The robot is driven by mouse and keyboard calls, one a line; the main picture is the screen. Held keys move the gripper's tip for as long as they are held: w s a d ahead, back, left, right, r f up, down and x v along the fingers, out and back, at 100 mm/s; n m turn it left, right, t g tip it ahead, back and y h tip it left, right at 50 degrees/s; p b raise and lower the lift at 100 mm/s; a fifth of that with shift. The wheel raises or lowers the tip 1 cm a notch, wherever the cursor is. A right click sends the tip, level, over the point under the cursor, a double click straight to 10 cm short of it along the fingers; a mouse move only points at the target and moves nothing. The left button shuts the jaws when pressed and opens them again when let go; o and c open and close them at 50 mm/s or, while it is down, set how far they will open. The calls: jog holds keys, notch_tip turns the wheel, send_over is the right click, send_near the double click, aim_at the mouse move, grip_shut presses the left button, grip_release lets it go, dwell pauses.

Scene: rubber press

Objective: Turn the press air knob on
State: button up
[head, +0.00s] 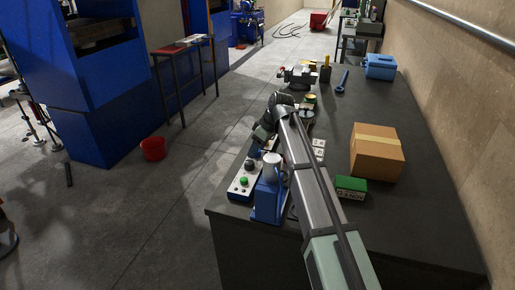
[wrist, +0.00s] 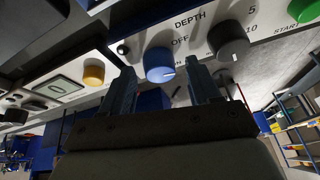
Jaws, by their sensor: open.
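In the wrist view, a round blue knob (wrist: 159,64) sits on a pale control panel (wrist: 262,20). The word OFF is printed just above and right of it. A small white mark shows on its lower right face. The panel does not show a readable air label, so I cannot confirm that this is the press air knob. My gripper (wrist: 161,68) is open, with its two dark fingers below and on either side of the blue knob as seen here. I cannot tell whether they touch it.
In the wrist view, a dark knob (wrist: 229,44) with a 5 and 10 scale is right of the blue knob, and a yellow knob (wrist: 94,72) is left. A green button (wrist: 304,9) is by START. In the head view, a cardboard box (head: 377,153) stands on the dark bench (head: 385,222).

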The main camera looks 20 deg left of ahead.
jog(key=v, duration=1.3)
jog(key=shift+r, duration=0.3)
jog(key=shift+d, duration=0.1)
jog(key=shift+c, duration=0.3)
jog(key=shift+w, duration=0.3)
jog(key=shift+c, duration=0.8)
jog(key=shift+n, duration=0.3)
jog(key=shift+c, duration=0.2)
jog(key=a+f+n, duration=0.1)
jog(key=f, duration=0.3)
jog(key=a+f+n, duration=0.1)
jog(key=a+f, duration=0.1)
jog(key=f, duration=0.2)
jog(key=a+f+n, duration=0.2)
jog(key=f, duration=0.2)
jog(key=shift+s+a+f, duration=0.25)
jog(key=shift+f, duration=0.15)
jog(key=shift+c, duration=0.2)
